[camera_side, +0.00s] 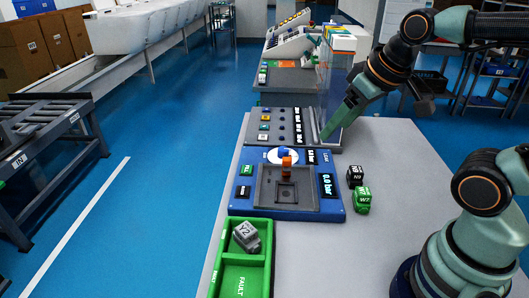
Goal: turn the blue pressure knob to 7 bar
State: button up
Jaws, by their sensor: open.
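The blue pressure knob (284,152) sits on a white round dial at the back of a blue test panel (240,207). Its pointer setting is too small to read. A black display (328,185) on the panel's right side reads 0.0 bar in light blue digits. My gripper (326,134) is open and points down, behind and to the right of the knob, apart from it. Its fingers overlap a tall clear container in the picture, and their gap is hard to see. An orange piece (287,165) stands upright just in front of the knob, above a grey recessed plate (298,207).
A black cube (355,176) and a green cube (363,199) lie right of the panel. A green tray (241,228) holding a grey cube (246,237) is in front. A grey button panel (264,142) stands behind. The table (395,165) is clear at right.

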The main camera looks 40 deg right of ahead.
jog(key=w+d+r+n+g, duration=0.2)
jog(key=w, duration=0.6)
jog(key=n+g, duration=0.4)
send_over(283, 149)
notch_tip(283, 149, down, 11)
notch_tip(283, 149, down, 12)
jog(key=shift+d, duration=0.15)
jog(key=shift+c, duration=0.3)
grip_shut()
